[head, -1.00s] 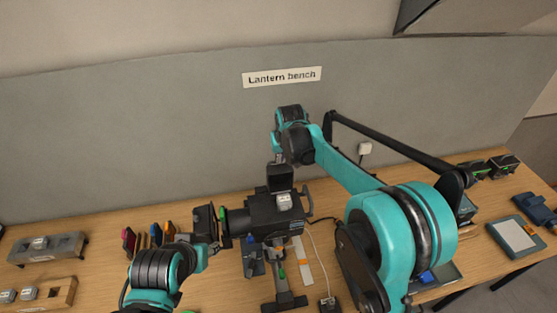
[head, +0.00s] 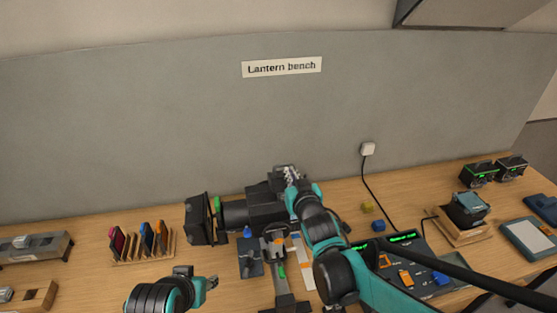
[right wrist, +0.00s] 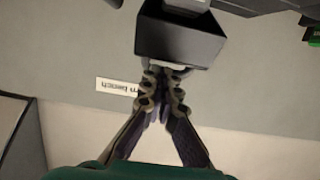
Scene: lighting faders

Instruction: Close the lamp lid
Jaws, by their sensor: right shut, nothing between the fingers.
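The black stage lamp (head: 240,214) stands on its stand at the middle of the bench, its front facing left. In the right wrist view, a dark box-like part (right wrist: 180,38), which looks like the lamp lid, is right at my fingertips. In the head view the lid no longer stands up above the lamp; my right arm partly hides that area, and I cannot tell if it is fully down. My right gripper (head: 290,173) is shut and empty at the lamp's top rear. My left gripper (head: 208,283) is low, in front of the lamp; its jaw opening is unclear.
A rack of coloured filters (head: 143,247) stands left of the lamp. A fader console (head: 405,267) lies to the right, partly behind my right arm. A small device on a wooden stand (head: 466,212) is farther right. Bare bench lies between the rack and lamp stand.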

